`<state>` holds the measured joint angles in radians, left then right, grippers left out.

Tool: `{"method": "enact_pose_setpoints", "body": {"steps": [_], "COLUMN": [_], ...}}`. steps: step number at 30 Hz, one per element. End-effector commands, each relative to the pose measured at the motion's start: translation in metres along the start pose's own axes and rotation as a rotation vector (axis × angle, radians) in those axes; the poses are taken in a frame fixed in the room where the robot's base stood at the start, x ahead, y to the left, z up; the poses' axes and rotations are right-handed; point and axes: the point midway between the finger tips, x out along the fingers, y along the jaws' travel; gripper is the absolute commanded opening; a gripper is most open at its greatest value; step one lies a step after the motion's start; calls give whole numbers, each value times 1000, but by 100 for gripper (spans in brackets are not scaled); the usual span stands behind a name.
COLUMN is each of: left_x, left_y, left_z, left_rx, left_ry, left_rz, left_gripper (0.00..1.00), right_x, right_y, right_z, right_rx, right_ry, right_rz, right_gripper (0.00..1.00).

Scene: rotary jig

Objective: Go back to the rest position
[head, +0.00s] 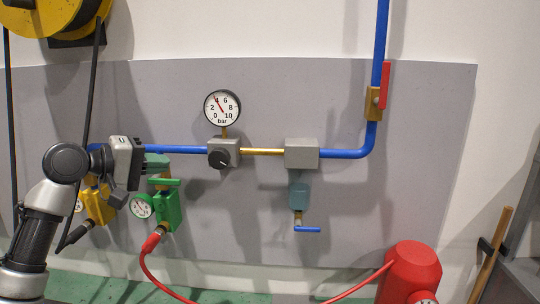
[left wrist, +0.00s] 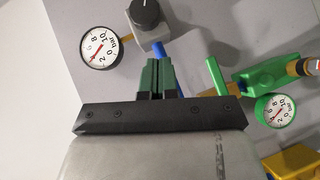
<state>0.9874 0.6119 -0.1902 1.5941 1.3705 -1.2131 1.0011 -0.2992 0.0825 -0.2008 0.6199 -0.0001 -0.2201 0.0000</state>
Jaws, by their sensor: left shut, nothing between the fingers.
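My left gripper (head: 165,160) is in front of the grey wall panel, just below the blue pipe and above the green valve block. In the left wrist view, the green fingers of my left gripper (left wrist: 157,70) are shut with nothing between them. They point toward the regulator with the black knob. In the head view my left wrist hides part of the pipe's left end and the yellow block's top. Whether the fingers touch the pipe cannot be told. My right gripper is not in view.
The green valve block (head: 167,211) and yellow block (head: 99,204) sit below my left gripper. The regulator (head: 224,154) with its gauge (head: 222,107), the grey filter block (head: 302,153) and a red-handled valve (head: 373,103) are to the right. A red tank (head: 409,268) stands at lower right.

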Motion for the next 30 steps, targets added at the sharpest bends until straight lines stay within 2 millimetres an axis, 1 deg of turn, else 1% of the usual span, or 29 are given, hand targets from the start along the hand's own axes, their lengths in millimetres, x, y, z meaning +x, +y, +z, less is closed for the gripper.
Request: {"method": "enact_pose_setpoints", "body": {"steps": [1, 2, 3, 5, 6, 7, 8, 9, 11, 12, 14, 15, 17, 18, 21, 24, 30], "left_x": [18, 26, 36, 47, 52, 55, 57, 57, 55, 51, 43, 35, 22, 11, -14, -36, -75], "left_y": [-35, -54, -80, -117, -142, -160, -178, -202, -233, -253, -280, -296, -317, -329, -351, -363, -377], "left_z": [19, 29, 44, 69, 86, 100, 114, 134, 163, 182, 211, 230, 258, 275, 308, 332, 366], "left_rx": [37, 66, 110, 176, 221, 254, 287, 329, 392, 432, 488, 522, 571, 601, 661, 701, 747], "left_ry": [-19, -26, -35, -52, -67, -78, -91, -108, -134, -152, -182, -201, -232, -253, -298, -335, -400], "left_rz": [-61, -97, -145, -215, -260, -294, -326, -370, -431, -472, -532, -571, -629, -667, -751, -817, -923], "left_gripper": [0, 0, 0, 0, 0, 0, 0, 0, 0, 0, 0, 0, 0, 0, 0, 0, 0], "right_x": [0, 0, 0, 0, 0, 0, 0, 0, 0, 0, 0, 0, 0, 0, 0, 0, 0], "right_y": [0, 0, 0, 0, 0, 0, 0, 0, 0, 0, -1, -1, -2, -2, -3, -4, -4], "right_z": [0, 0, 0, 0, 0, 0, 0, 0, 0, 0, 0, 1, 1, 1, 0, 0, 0], "right_rx": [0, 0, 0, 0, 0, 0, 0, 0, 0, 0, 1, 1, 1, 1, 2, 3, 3], "right_ry": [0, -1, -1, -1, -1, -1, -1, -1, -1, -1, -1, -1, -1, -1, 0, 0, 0], "right_rz": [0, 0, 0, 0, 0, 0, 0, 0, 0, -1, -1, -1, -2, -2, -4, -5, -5], "right_gripper": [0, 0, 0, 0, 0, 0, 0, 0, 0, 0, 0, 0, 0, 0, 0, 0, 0]}}
